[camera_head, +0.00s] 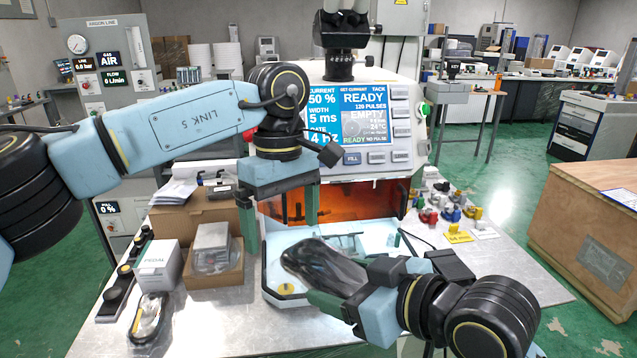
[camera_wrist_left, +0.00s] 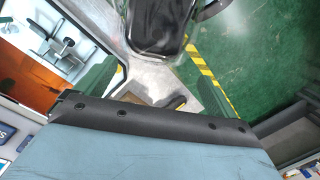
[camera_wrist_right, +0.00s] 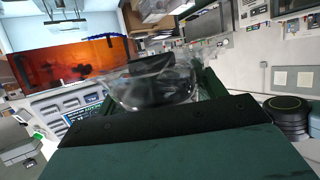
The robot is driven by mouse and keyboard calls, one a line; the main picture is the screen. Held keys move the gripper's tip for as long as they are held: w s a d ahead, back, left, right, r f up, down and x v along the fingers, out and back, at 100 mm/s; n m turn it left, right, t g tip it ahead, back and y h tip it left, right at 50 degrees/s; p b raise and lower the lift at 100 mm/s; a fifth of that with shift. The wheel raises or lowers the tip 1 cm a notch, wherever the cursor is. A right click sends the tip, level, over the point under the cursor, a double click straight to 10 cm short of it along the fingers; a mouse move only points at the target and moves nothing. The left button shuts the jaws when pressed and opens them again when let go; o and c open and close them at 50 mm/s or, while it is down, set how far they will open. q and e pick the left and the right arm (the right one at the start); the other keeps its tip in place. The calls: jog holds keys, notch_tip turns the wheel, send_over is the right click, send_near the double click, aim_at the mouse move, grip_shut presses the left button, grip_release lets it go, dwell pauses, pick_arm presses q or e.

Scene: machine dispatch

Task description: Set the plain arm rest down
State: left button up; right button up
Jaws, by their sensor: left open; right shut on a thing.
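The plain arm rest (camera_head: 318,264) is a long black pad that looks wrapped in shiny clear film. My right gripper (camera_head: 345,288) is shut on its near end and holds it, tilted, in front of the welding machine's open chamber. The pad fills the space between the fingers in the right wrist view (camera_wrist_right: 155,85), and its end shows at the top of the left wrist view (camera_wrist_left: 157,25). My left gripper (camera_head: 278,212) is open and empty above and to the left of the pad. I cannot tell whether the pad touches the surface below.
The welder (camera_head: 365,180) has an orange window and a pale tray (camera_head: 275,235) in front. A cardboard box with a bagged part (camera_head: 212,245) and a white pedal box (camera_head: 152,262) stand left. Small coloured parts (camera_head: 450,212) sit right.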

aim_at(319, 254)
pick_arm(q)
jog(key=s+d+r+t, duration=0.1)
jog(key=s+d+r, duration=0.2)
jog(key=d+r, duration=0.35)
jog(key=f, duration=0.3)
jog(key=a+f, duration=0.1)
jog(key=f, duration=0.6)
jog(key=shift+s+a+f, duration=0.25)
jog(key=shift+f, duration=0.1)
jog(key=c, duration=1.2)
pick_arm(e)
jog(key=shift+a, duration=0.15)
pick_arm(q)
jog(key=shift+t, duration=0.3)
pick_arm(e)
jog(key=o, duration=1.1)
jog(key=shift+s, duration=0.1)
jog(key=shift+c, duration=0.2)
jog(key=shift+o, duration=0.7)
